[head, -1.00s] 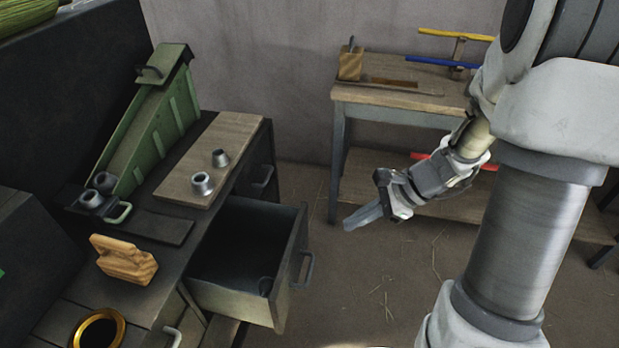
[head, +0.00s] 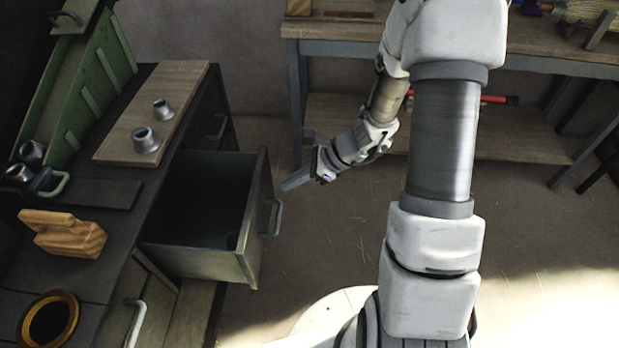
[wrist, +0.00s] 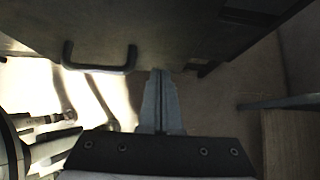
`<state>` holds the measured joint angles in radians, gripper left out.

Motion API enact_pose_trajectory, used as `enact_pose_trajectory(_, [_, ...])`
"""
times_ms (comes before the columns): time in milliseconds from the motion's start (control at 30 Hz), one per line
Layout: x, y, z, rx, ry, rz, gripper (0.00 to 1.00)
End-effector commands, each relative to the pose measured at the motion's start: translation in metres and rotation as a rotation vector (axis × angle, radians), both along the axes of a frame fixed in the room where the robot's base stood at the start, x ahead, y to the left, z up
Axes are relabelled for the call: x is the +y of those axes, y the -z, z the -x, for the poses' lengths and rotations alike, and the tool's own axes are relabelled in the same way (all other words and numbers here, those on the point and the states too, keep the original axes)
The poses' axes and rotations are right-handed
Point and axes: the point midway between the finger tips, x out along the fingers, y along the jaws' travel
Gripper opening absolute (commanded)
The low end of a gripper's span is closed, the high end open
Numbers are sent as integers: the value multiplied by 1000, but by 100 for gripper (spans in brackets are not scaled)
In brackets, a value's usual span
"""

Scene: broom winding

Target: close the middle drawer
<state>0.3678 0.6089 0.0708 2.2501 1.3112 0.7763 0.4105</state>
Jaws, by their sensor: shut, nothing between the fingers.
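The middle drawer (head: 248,262) is pulled well out of the dark workbench on the left in the head view, and its inside looks mostly empty and dark. Its bar handle (head: 272,218) is on the front panel. My gripper (head: 288,183) is shut and empty, just right of the drawer front. Its fingers point left toward the panel. In the wrist view the drawer front (wrist: 160,40) fills the top, with its handle (wrist: 98,66) left of my fingertips (wrist: 160,74). I cannot tell whether the tips touch the panel.
Other drawer handles sit behind (head: 220,127) and in front (head: 136,322) of the open drawer. On the bench are a wooden board (head: 185,95) with two metal cones, a wood block (head: 62,235) and a brass ring (head: 70,325).

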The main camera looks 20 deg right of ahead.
Motion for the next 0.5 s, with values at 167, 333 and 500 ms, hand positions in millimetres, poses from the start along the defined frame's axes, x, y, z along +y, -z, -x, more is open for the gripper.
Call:
enact_pose_trajectory(167, [20, -1, -7, -2, -4, 1, 0])
enact_pose_trajectory(333, [25, -2, -9, -1, -1, 0, 0])
enact_pose_trajectory(500, [26, -2, -9, -1, 0, 0, 0])
